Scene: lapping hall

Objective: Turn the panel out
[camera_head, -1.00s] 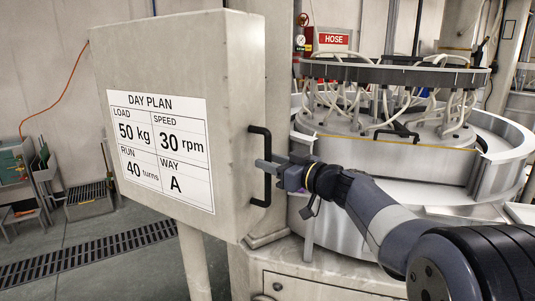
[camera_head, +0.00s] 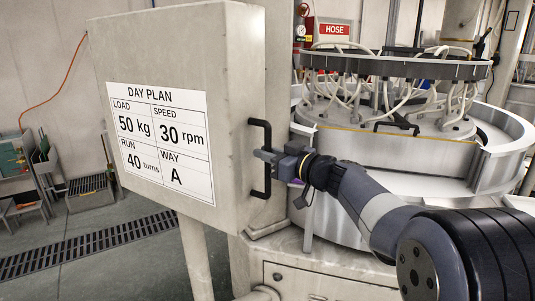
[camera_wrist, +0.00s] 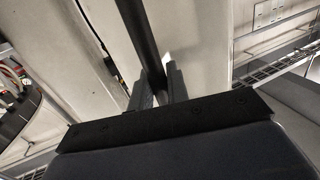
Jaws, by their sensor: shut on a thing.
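The panel (camera_head: 150,70) is a big pale box on a post, at the left of the head view. Its left face bears a white DAY PLAN sheet (camera_head: 162,143). A black bar handle (camera_head: 267,137) stands upright on its right side. My gripper (camera_head: 262,157) is shut on the handle near its middle, reaching in from the right. In the wrist view the dark handle (camera_wrist: 138,35) runs down between the two fingers (camera_wrist: 157,88). The fingertips are partly hidden by the handle and my wrist.
A round lapping machine (camera_head: 395,130) with white hoses stands close behind my arm at the right. A pale cabinet (camera_head: 300,278) is below it. Grey bins (camera_head: 88,192) stand at the far left. The floor (camera_head: 110,262) with its drain grate (camera_head: 90,243) is open at the left front.

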